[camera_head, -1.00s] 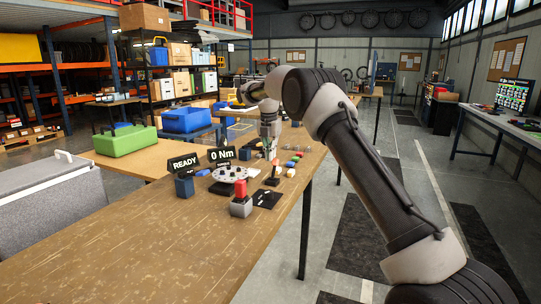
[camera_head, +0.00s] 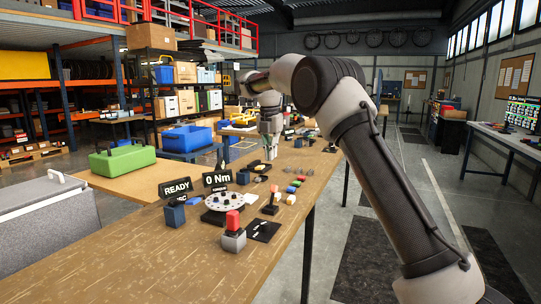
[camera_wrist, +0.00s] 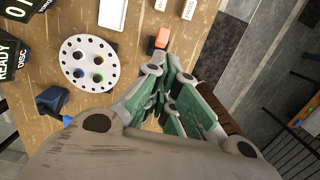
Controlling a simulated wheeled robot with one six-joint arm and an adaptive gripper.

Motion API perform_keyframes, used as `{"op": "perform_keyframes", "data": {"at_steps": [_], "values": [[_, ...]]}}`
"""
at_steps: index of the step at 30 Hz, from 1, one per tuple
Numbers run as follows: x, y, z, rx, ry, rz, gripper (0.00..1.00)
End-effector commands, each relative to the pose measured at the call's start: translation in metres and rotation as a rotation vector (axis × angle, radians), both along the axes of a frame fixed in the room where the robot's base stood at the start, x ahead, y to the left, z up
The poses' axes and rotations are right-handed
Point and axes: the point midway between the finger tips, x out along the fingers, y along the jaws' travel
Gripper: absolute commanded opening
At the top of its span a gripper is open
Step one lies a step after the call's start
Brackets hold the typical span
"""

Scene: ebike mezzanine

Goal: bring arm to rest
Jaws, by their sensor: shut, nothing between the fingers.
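My gripper (camera_head: 270,153) hangs at the end of my bent arm, above the far part of the wooden workbench (camera_head: 125,250) in the head view. In the wrist view its fingers (camera_wrist: 166,68) with green inner parts are together and hold nothing. A red-orange block (camera_wrist: 162,38) shows just beyond the fingertips there; I cannot tell the height gap. The white disc with holes (camera_wrist: 70,72) lies to the left of the fingers. In the head view the disc (camera_head: 223,201) is on the bench, with a red-topped grey block (camera_head: 232,238) in front.
READY (camera_head: 175,187) and 0 Nm (camera_head: 217,179) signs stand by the disc. A blue block (camera_head: 175,214), a black card (camera_head: 262,230) and several small coloured pieces lie around. A green case (camera_head: 122,160) and blue bin (camera_head: 187,138) are behind. The near bench is clear.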

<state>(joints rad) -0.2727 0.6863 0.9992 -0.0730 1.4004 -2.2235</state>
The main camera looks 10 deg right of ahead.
Motion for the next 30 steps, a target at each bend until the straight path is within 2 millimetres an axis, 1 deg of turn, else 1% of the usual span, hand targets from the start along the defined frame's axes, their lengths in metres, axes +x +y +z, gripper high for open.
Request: {"op": "perform_keyframes", "data": {"at_steps": [2,4,5,8,10,12,14,17,18,20,21,23,24,26,27,29,30], "values": [[0.0,0.0,0.0,0.001,-0.001,-0.017,0.0],[0.001,0.0,0.0,0.006,-0.007,-0.078,0.0],[0.002,0.0,0.0,0.011,-0.013,-0.12,0.0],[0.006,0.002,-0.003,0.038,-0.042,-0.323,0.0],[0.001,0.002,-0.023,0.047,-0.03,-0.507,0.0],[-0.013,-0.001,-0.048,0.044,-0.006,-0.703,0.0],[-0.03,-0.005,-0.056,0.046,0.001,-0.872,0.0],[-0.069,-0.02,-0.054,0.057,-0.002,-1.174,0.0],[-0.089,-0.029,-0.05,0.065,-0.006,-1.301,0.0],[-0.122,-0.045,-0.041,0.079,-0.015,-1.491,0.0],[-0.144,-0.054,-0.036,0.091,-0.022,-1.604,0.0],[-0.179,-0.07,-0.027,0.11,-0.032,-1.763,0.0],[-0.202,-0.079,-0.023,0.126,-0.039,-1.861,0.0],[-0.238,-0.093,-0.017,0.15,-0.047,-1.994,0.0],[-0.262,-0.102,-0.014,0.167,-0.053,-2.075,0.0],[-0.297,-0.114,-0.012,0.196,-0.061,-2.179,0.0],[-0.32,-0.121,-0.011,0.216,-0.066,-2.242,0.0]]}}
